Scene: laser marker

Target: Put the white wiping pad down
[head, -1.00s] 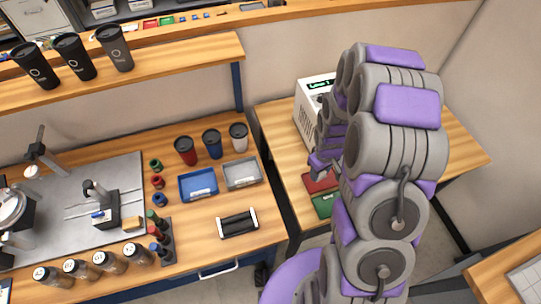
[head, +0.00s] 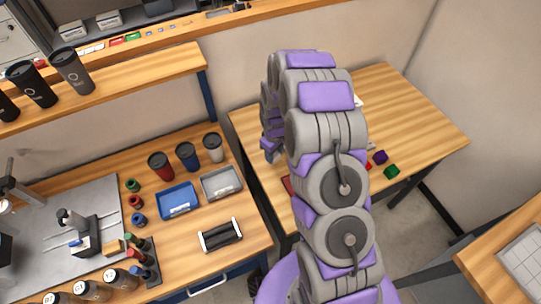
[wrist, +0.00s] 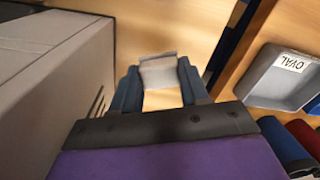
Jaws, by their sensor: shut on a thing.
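The white wiping pad (wrist: 158,72) shows in the wrist view, gripped between the two dark fingers of my gripper (wrist: 159,83). Pale wooden tabletop shows beyond it, and I cannot tell how high the pad is above it. In the head view my gripper (head: 270,148) is at the left edge of the right-hand table (head: 420,120), partly covered by my arm. The pad is hidden in the head view.
A blue tray (head: 177,201) and a grey tray (head: 221,183) stand on the left bench, with lidded cups behind. The grey tray, labelled OVAL, also shows in the wrist view (wrist: 262,82). A pale box (wrist: 55,75) is close left there. Small coloured blocks (head: 380,157) lie right of my arm.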

